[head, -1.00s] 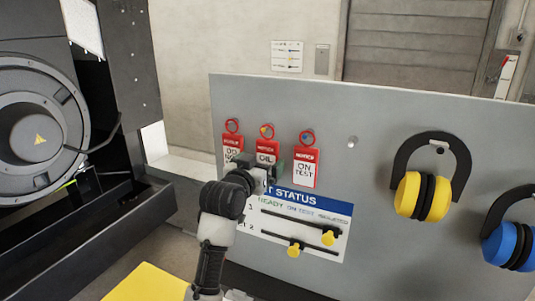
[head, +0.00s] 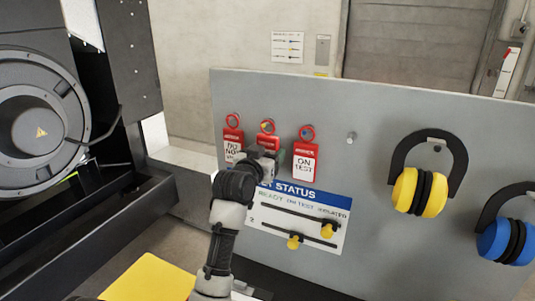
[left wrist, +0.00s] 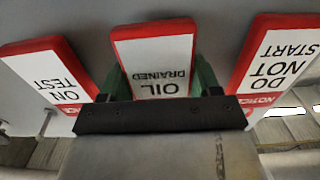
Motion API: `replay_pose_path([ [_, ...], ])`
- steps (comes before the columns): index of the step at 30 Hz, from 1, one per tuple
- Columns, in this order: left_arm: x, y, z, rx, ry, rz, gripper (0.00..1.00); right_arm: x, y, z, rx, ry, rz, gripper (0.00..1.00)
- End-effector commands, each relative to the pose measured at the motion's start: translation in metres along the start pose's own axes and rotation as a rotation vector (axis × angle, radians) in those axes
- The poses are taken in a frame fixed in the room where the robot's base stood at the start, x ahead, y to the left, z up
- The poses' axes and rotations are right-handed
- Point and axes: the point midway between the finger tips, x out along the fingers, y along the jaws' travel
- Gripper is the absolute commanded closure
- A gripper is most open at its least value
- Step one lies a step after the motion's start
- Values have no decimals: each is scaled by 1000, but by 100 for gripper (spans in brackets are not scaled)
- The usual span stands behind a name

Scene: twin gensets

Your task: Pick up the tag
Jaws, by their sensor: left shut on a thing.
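Three red-and-white tags hang by rings on the grey board. The OIL DRAINED tag (head: 268,142) is the middle one, its lower part hidden behind my left gripper (head: 266,154). In the left wrist view the OIL DRAINED tag (left wrist: 156,58) appears upside down between the green-padded fingers of my left gripper (left wrist: 160,82), which is shut on it. The DO NOT START tag (head: 233,143) hangs to its left and the ON TEST tag (head: 305,160) to its right. My right gripper is not in view.
Below the tags is a status panel (head: 325,205) with two yellow sliders. Yellow ear defenders (head: 405,190) and blue ones (head: 495,240) hang to the right. A bare peg (head: 351,138) stands right of the ON TEST tag. Dark machinery (head: 40,125) stands at the left.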

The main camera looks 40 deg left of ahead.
Motion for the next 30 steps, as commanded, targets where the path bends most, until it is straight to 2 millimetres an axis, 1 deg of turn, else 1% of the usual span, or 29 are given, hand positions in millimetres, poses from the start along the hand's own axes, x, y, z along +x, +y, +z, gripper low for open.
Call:
replay_pose_path([
  [5, 0, 0, -2, 1, 1, 0, 60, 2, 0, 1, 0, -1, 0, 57],
  [11, 0, -1, -16, 1, 5, -3, 60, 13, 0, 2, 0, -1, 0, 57],
  [17, -35, 0, -11, 3, 2, -3, 60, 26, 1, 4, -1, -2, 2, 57],
  [27, -116, 0, -12, 4, 3, -4, 60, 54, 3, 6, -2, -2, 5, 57],
  [29, -130, 0, -12, 4, 3, -3, 60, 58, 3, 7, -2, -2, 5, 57],
  [30, -138, 0, -15, 3, 2, -3, 60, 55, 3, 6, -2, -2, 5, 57],
])
